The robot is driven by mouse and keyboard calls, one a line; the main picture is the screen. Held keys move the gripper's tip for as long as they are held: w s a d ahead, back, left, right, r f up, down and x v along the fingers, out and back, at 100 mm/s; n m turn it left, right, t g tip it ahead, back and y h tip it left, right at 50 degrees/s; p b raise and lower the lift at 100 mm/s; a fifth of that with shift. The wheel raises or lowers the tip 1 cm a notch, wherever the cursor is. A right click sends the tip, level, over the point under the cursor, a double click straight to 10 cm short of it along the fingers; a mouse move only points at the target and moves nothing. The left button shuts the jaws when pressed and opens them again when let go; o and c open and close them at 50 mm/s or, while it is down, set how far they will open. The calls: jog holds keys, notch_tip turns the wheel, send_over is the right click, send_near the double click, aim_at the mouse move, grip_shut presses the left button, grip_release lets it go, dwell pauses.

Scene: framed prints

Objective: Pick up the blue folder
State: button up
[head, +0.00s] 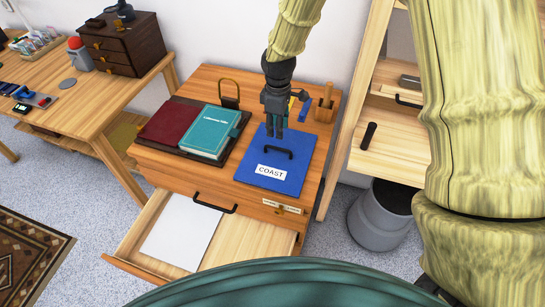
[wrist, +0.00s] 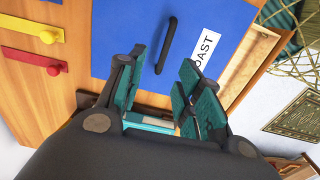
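The blue folder (head: 291,177) lies flat on top of a wooden drawer cabinet (head: 207,83), with a black handle (head: 277,152) and a white label reading COAST. My gripper (head: 276,134) points down over the folder's back part, near the handle. In the wrist view the folder (wrist: 120,30) fills the upper middle, and its handle (wrist: 167,42) stands just beyond my fingertips (wrist: 164,77). The fingers are apart with nothing held between them. Whether a fingertip touches the folder is hard to tell.
A teal book (head: 210,134) and a dark red book (head: 172,122) lie left of the folder. A wooden holder (head: 325,110) stands behind right. The cabinet's drawer (head: 245,240) is open with white paper inside. A shelf (head: 395,150) and grey bin (head: 378,222) are at right.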

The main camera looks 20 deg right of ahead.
send_over(278, 149)
jog(key=w, duration=0.1)
jog(key=f, duration=0.4)
jog(key=shift+w+f+p, duration=0.1)
jog(key=shift+w+p, duration=0.1)
jog(key=shift+p, duration=0.1)
jog(key=shift+s+d+f+p, duration=0.15)
jog(key=shift+f+p, duration=0.15)
jog(key=shift+f, duration=0.7)
jog(key=shift+s+a+f+p, duration=0.15)
jog(key=shift+f+p, duration=0.1)
jog(key=shift+f, duration=0.75)
jog(key=shift+s+d+f+p, duration=0.15)
jog(key=shift+f+p, duration=0.15)
jog(key=shift+f, duration=0.7)
grip_shut()
